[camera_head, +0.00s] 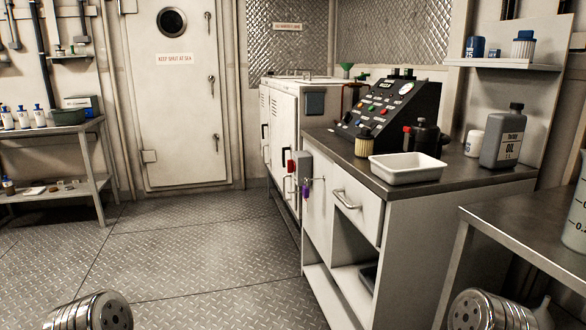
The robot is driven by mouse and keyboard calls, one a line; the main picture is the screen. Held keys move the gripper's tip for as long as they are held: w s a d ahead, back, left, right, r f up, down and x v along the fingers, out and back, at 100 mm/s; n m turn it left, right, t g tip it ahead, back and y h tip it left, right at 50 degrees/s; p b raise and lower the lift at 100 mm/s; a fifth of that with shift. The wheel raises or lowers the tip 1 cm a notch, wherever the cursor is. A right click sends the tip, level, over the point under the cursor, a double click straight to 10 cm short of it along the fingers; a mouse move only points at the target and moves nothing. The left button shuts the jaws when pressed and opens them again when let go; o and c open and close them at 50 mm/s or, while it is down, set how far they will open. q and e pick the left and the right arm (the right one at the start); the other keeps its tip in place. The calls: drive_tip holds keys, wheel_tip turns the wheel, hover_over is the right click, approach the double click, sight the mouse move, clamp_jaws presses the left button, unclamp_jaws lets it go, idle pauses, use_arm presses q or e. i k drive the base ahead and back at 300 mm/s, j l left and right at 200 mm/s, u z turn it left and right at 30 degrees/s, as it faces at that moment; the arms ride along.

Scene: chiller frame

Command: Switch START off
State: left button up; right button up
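A sloped black control panel (392,112) stands on the dark counter at the right of the view. Its face carries several small coloured buttons or lamps and a round white gauge (406,88). The labels are too small to read, so I cannot tell which control is START or how it is set. A small grey box with a red part (291,166) is on the cabinet side below, with a purple item (306,191) near it. Rounded metal parts of my two arms show at the bottom left and bottom right corners. Neither gripper's fingers are in view.
On the counter (440,184) in front of the panel are a white tray (406,167), a filter (364,143), dark bottles and a grey oil bottle (503,137). A metal table (530,225) stands at right. The plated floor (200,250) is clear toward the door (178,110).

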sight(291, 164)
drive_tip(key=i+j, duration=0.95)
drive_tip(key=i, duration=0.25)
drive_tip(key=i+j+z, duration=0.15)
drive_tip(key=i+j, duration=0.85)
drive_tip(key=i, duration=0.15)
